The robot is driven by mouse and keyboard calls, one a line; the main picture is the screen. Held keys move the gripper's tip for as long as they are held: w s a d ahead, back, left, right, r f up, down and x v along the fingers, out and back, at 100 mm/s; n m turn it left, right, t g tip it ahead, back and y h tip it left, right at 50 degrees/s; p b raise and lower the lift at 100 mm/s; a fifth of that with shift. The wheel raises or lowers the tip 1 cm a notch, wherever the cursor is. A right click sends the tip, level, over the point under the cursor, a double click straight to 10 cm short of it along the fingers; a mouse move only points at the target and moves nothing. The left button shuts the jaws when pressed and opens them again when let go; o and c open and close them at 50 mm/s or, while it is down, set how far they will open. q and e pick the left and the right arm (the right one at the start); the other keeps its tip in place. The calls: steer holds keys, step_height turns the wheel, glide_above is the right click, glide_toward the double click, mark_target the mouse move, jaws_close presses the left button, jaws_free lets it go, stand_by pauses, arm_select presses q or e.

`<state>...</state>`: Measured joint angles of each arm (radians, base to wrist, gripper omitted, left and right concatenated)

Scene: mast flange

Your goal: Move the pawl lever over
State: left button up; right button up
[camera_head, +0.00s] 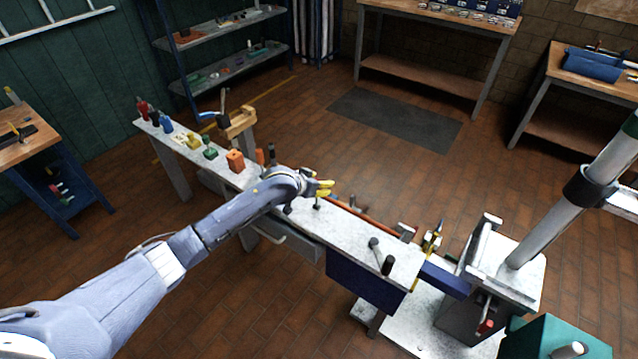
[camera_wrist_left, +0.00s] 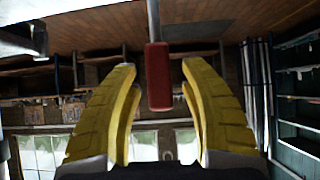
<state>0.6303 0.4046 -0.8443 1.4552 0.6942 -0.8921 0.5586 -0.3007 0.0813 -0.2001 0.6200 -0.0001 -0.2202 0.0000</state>
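My left gripper (camera_head: 325,188) has yellow fingers and is over the middle of the long bench, pointing right. In the left wrist view its fingers (camera_wrist_left: 158,105) are spread apart with nothing clamped. A red grip on a thin metal rod (camera_wrist_left: 158,76) shows between the fingers in that view, with gaps on both sides; its depth is unclear. I cannot tell which part of the bench it belongs to, or whether it is the pawl lever. A lever with a dark grip (camera_head: 387,264) stands at the bench's right part. A red-ended handle (camera_head: 486,325) sits by the mast base. My right gripper is not in view.
The long bench (camera_head: 345,228) carries an orange block (camera_head: 235,161) and several small tools to the left. A grey mast (camera_head: 575,205) rises from a block at the right. A teal box (camera_head: 550,338) is at lower right. Floor behind the bench is clear around a dark mat (camera_head: 395,120).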

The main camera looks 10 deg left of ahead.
arm_select(q)
steer(key=v, duration=1.2)
stand_by(0.3)
steer(key=shift+d, duration=0.1)
